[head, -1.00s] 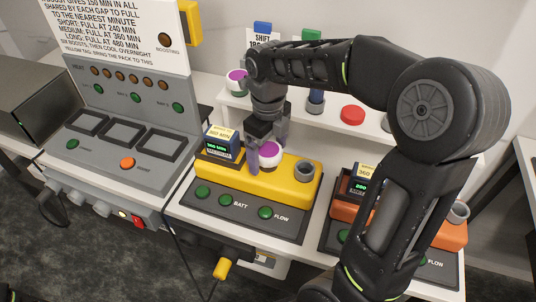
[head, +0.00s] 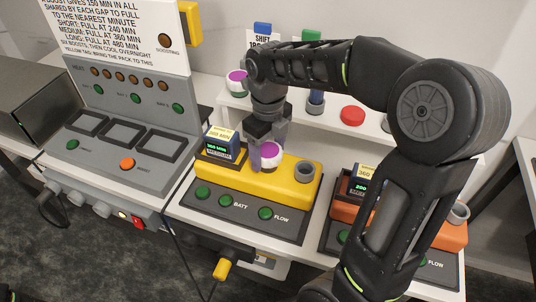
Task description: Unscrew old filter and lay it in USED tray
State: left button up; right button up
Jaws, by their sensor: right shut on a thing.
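The old filter (head: 270,155), white with a purple top, sits on the middle of the yellow pump unit (head: 285,182). My right gripper (head: 265,148) reaches down from above and is shut on the filter; its fingers partly cover it. Whether the filter is still seated on its port cannot be told. A similar white and purple filter (head: 237,82) stands on the back shelf at the left. My left gripper is not in view. I cannot make out a tray marked USED.
A grey charger panel (head: 130,140) with lamps and buttons stands at the left. An orange pump unit (head: 450,235) stands at the right, partly behind my right arm. The white back shelf (head: 330,122) holds a red disc (head: 352,115) and other small parts.

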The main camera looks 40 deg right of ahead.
jog(key=c, duration=0.4)
jog(key=shift+o, duration=0.2)
jog(key=n, duration=0.5)
jog(key=shift+r+p, duration=0.1)
jog(key=shift+p, duration=0.2)
jog(key=n, duration=0.5)
jog(key=shift+n, duration=0.3)
jog(key=n+p, duration=0.1)
jog(key=n, duration=0.9)
jog(key=shift+c, duration=0.3)
jog(key=o, duration=1.2)
jog(key=shift+n, duration=0.7)
jog(key=o, duration=0.4)
